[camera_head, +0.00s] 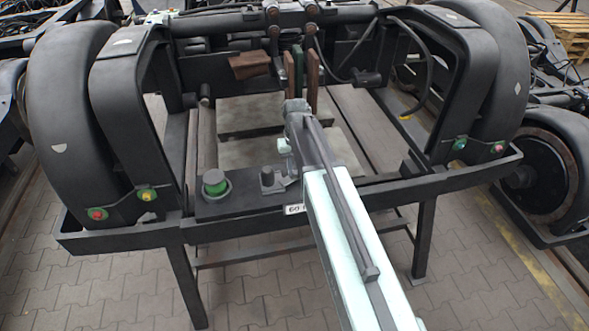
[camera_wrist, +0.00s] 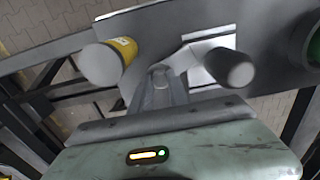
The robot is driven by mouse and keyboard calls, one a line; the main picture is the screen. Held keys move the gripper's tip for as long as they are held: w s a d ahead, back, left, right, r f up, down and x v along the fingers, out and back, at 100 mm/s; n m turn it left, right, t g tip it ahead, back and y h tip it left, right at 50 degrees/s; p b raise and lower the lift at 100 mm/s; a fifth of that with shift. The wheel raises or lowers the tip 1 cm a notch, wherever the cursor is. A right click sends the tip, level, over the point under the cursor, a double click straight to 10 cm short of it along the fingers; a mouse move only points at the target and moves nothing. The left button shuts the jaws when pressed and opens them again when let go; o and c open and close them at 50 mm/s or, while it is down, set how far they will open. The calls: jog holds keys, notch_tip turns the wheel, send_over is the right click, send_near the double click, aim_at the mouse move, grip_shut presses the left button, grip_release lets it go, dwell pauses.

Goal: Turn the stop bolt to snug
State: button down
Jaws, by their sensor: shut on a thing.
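My gripper (camera_wrist: 161,90) is in the lower middle of the wrist view, its fingers closed around a small grey rounded head, which I take for the stop bolt (camera_wrist: 160,76). The fingers hide most of the bolt. In the head view my gripper (camera_head: 291,171) points down at the dark plate (camera_head: 240,203) on the front beam, just right of a dark knob on a block (camera_head: 268,178). My arm covers the area to its right. The bolt cannot be made out there.
Close by in the wrist view are a yellow-banded grey cylinder (camera_wrist: 122,50) and a dark round post (camera_wrist: 237,69). Paved floor (camera_head: 265,308) is free in front.

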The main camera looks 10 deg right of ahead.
aim_at(295, 171)
jog(key=shift+m, duration=0.3)
jog(key=c, duration=1.3)
grip_release()
jog(key=shift+o, duration=0.2)
notch_tip(295, 171, up, 8)
jog(key=p, duration=0.8)
jog(key=shift+f, duration=0.15)
